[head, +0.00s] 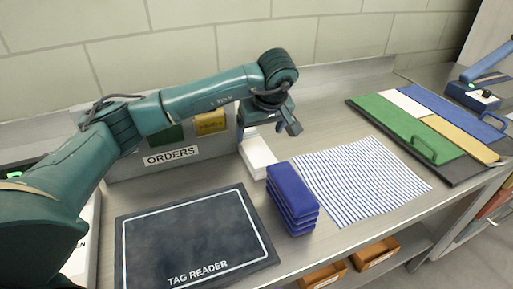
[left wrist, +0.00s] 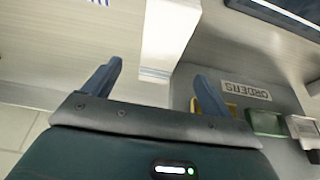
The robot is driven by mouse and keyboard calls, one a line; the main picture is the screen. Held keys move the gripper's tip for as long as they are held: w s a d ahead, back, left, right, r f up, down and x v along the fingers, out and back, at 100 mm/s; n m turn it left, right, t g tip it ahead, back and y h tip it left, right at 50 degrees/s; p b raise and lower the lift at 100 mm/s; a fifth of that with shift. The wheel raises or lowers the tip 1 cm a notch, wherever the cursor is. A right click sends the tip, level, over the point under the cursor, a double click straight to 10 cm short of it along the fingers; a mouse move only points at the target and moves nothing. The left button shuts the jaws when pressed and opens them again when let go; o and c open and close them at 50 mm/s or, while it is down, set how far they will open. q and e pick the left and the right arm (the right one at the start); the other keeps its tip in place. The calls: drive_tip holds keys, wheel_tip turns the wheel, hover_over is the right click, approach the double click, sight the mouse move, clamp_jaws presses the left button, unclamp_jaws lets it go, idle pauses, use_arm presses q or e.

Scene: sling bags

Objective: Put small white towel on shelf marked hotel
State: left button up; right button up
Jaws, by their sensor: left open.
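A white folded block (head: 257,155), which looks like the small white towel, stands on the steel counter beside the ORDERS box. My left gripper (head: 270,123) is open just above and behind it. In the left wrist view the white block (left wrist: 170,35) lies ahead of the gap between the open fingers (left wrist: 158,75), and the fingers look apart from it. A stack of folded blue towels (head: 292,198) is just in front of the white block. No label reading hotel can be read in either view.
The grey ORDERS box (head: 195,153) holds green and yellow items. A dark TAG READER mat (head: 195,240) lies in front. A striped cloth (head: 360,180) and a coloured board with handles (head: 430,125) lie to the right. Orange bins (head: 375,253) sit below the counter.

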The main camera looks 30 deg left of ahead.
sight(255, 145)
use_arm(q)
drive_tip(key=p+x, duration=0.1)
drive_tip(key=x, duration=0.8)
drive_tip(key=shift+w+a, duration=0.15)
drive_tip(key=shift+c, duration=0.3)
drive_tip(key=c, duration=1.2)
drive_tip(key=shift+o, duration=0.2)
drive_tip(key=shift+r, duration=0.1)
drive_tip(key=shift+r, duration=0.1)
wheel_tip(255, 145, up, 28)
drive_tip(key=shift+b, duration=0.4)
